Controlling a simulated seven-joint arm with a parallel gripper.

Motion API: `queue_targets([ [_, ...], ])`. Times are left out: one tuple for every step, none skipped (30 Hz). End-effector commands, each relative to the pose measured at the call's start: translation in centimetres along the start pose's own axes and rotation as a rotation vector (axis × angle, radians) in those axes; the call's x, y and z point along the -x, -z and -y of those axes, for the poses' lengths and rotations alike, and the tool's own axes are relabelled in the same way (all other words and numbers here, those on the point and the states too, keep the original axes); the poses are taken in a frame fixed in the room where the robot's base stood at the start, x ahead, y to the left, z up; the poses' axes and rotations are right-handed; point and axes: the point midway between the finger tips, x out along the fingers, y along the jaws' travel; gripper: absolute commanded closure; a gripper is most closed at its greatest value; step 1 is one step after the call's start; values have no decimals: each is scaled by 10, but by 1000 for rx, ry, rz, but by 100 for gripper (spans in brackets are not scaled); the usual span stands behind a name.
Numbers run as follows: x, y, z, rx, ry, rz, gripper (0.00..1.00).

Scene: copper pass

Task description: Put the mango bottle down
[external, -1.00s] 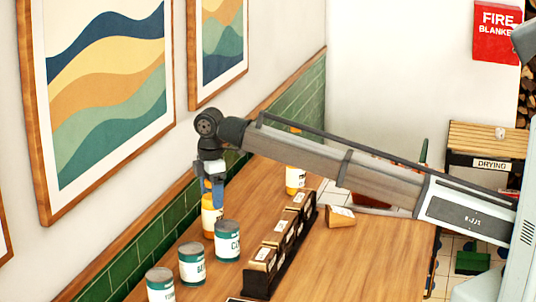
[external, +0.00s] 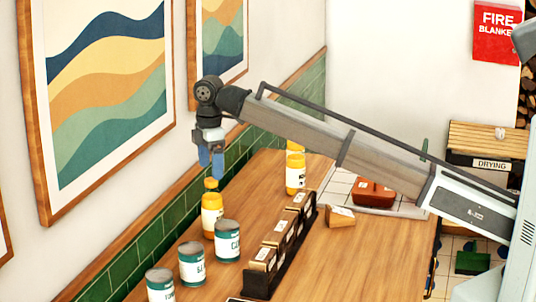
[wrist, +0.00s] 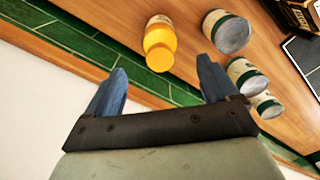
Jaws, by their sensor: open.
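The mango bottle seems to be the yellow bottle (external: 212,215) with a white label and yellow cap, standing upright on the counter by the green tiled wall. It also shows in the wrist view (wrist: 160,45), beyond the fingertips. A second yellow bottle (external: 295,175) stands farther back; its label is too small to read. My gripper (external: 211,176) is above the near bottle, apart from its cap, with its blue fingers spread and nothing between them. The open fingers also show in the wrist view (wrist: 160,85).
Several teal-and-white cans (external: 228,240) stand in a row in front of the near bottle. A dark rack (external: 280,262) with small boxes is to their right. Bare counter (external: 370,255) lies right of the rack.

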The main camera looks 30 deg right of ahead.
Motion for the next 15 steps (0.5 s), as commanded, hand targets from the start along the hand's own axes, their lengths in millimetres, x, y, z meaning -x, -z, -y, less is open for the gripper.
queue_targets([
  [8,1,-1,0,-1,-1,13],
  [12,1,-1,0,-1,-1,13],
  [17,1,-1,0,-1,-1,13],
  [21,1,-1,0,-1,-1,13],
  [24,1,-1,0,-1,-1,13],
  [27,1,0,0,0,0,13],
  [29,0,0,0,0,0,13],
  [31,0,0,0,0,0,13],
  [32,0,0,0,0,0,13],
  [33,0,0,0,0,0,13],
  [34,0,0,0,0,0,13],
  [35,0,0,0,0,0,13],
  [35,0,0,0,0,0,13],
  [35,0,0,0,0,0,13],
  [35,0,0,0,0,0,13],
])
